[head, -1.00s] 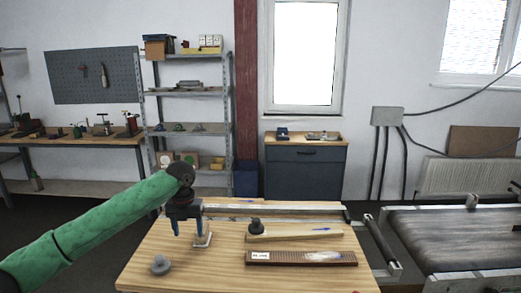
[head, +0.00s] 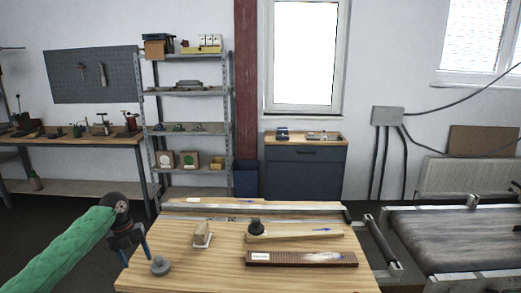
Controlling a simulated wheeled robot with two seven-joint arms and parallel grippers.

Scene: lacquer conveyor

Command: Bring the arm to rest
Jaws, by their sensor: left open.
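My left arm, in a green sleeve, comes in from the lower left of the head view. Its left gripper (head: 134,256) is open and empty, with blue fingers pointing down at the left edge of the wooden table (head: 200,270). A grey round knob-like piece (head: 160,266) lies on the table just right of the fingers. A small wooden block (head: 202,232) on a pale base stands farther right, apart from the gripper. My right gripper is not in view.
A wooden board (head: 300,236) with a black knob (head: 255,227) and a dark brown strip (head: 290,259) lie on the table. A metal rail (head: 260,208) runs along the back. A conveyor belt (head: 455,235) stands to the right. The table's front middle is clear.

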